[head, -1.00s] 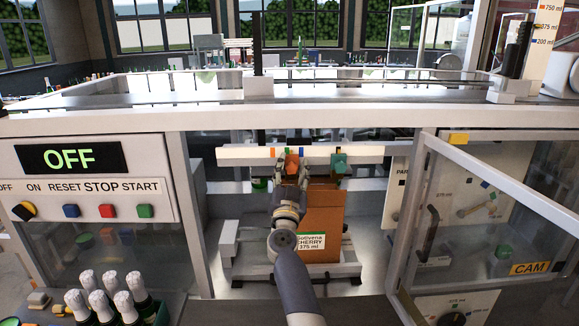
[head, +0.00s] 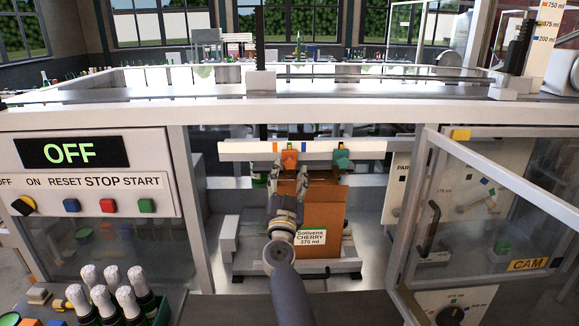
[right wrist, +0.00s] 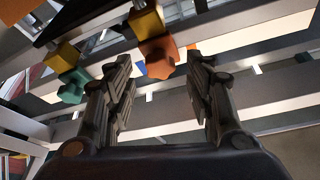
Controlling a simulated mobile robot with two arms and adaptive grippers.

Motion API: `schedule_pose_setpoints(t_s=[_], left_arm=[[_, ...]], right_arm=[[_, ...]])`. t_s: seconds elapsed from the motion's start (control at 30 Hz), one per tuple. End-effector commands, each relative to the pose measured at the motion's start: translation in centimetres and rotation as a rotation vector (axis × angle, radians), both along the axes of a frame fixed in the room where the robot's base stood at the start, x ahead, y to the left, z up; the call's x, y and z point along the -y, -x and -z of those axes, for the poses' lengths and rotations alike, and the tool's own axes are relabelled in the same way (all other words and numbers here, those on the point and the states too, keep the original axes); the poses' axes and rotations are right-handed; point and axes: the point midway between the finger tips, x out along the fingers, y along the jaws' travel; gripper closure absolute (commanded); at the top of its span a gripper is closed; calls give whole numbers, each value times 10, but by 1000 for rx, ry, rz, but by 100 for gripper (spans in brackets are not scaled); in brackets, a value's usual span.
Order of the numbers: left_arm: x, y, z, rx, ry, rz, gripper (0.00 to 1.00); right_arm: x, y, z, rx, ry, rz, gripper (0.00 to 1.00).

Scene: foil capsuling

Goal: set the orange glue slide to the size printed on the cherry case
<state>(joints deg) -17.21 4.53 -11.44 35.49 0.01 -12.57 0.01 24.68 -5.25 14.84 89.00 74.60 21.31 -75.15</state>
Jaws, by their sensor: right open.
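The orange glue slide (head: 290,159) hangs on a pale rail (head: 240,150) with coloured marks, between an orange mark on its left and a blue mark (head: 303,147) just to its right. The cherry case (head: 325,205) stands below, its label (head: 311,237) reading "Sotivena CHERRY 375 ml". My right gripper (head: 289,177) is open just below the orange slide. In the right wrist view the orange knob (right wrist: 158,58) shows between and beyond the open fingertips (right wrist: 160,75); I see no contact. My left gripper is not in view.
A green slide (head: 341,160) sits on the same rail to the right; it also shows in the right wrist view (right wrist: 72,88). The open glass door (head: 500,190) stands right. The panel display (head: 68,152) reads OFF. Foil-topped bottles (head: 110,290) stand front left.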

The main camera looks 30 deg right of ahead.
Motion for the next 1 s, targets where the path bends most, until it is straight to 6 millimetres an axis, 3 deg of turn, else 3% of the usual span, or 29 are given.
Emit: schedule_pose_setpoints(t_s=[0.3,0.83,0.93,1.0], left_arm=[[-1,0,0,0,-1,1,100],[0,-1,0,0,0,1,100],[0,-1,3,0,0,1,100],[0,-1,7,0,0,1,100]], right_arm=[[-19,25,12,1,-1,2,51],[-19,25,14,-1,1,-1,51],[-27,20,33,-33,12,-25,51],[-39,12,61,-78,30,-64,51]])
